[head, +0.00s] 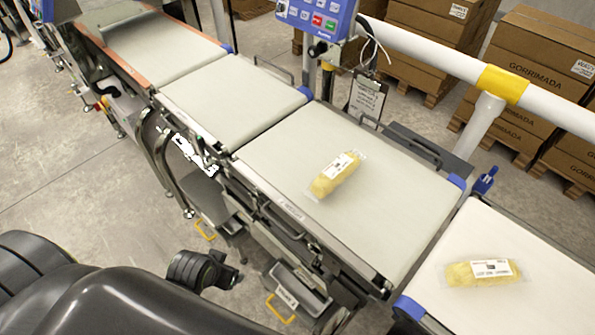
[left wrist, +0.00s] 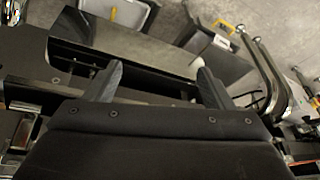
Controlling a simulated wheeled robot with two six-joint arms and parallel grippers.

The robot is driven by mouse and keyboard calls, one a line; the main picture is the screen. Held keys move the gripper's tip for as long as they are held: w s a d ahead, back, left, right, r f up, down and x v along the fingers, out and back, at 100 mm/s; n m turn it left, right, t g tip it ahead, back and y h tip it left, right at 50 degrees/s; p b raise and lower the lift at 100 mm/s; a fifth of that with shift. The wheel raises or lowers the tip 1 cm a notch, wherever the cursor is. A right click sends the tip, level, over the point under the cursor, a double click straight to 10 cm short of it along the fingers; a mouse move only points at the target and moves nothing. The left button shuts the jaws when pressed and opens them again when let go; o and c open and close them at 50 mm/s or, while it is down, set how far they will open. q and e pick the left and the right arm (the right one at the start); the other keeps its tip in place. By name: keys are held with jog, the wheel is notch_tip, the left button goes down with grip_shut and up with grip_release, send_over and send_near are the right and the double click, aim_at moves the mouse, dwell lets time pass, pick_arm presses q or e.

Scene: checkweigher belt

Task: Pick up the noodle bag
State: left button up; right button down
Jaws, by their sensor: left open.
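A noodle bag (head: 335,175), a clear pack with yellow contents and a white label, lies slantwise on the middle weighing belt (head: 300,140). A second, similar noodle bag (head: 482,271) lies on the belt at the lower right. My left gripper (left wrist: 158,82) is open, its two dark fingers apart with nothing between them. In the left wrist view it faces the machine's frame and the floor, and no bag shows there. In the head view my dark left arm is at the lower left, apart from both bags. My right gripper is not in view.
A blue control panel (head: 318,16) stands behind the belts, near a white rail (head: 440,62) with a yellow band. A clipboard (head: 367,96) hangs behind the middle belt. Brown cartons (head: 540,60) are stacked on pallets behind. The two belts at the upper left are empty.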

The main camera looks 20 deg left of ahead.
pick_arm(q)
jog(key=w+d+r+m+t+h, duration=0.2)
jog(key=w+d+r+t+h, duration=0.15)
jog(key=w+d+r, duration=0.4)
jog(key=w+d+r+m+t+h, duration=0.2)
jog(key=w+d+r+t, duration=0.25)
jog(key=w+r, duration=0.6)
send_near(328, 174)
jog(key=shift+g, duration=0.3)
jog(key=x, duration=0.7)
jog(key=shift+w+d+p, duration=0.15)
jog(key=shift+p, duration=0.25)
jog(key=shift+w+d+f+p, duration=0.2)
jog(key=shift+w+f+p, duration=0.1)
jog(key=shift+w, duration=0.3)
jog(key=shift+p+x, duration=0.35)
jog(key=shift+x, duration=1.65)
jog(key=shift+a, duration=0.1)
jog(key=shift+r, duration=0.1)
jog(key=c, duration=1.3)
notch_tip(328, 174, up, 10)
jog(key=shift+b, duration=0.3)
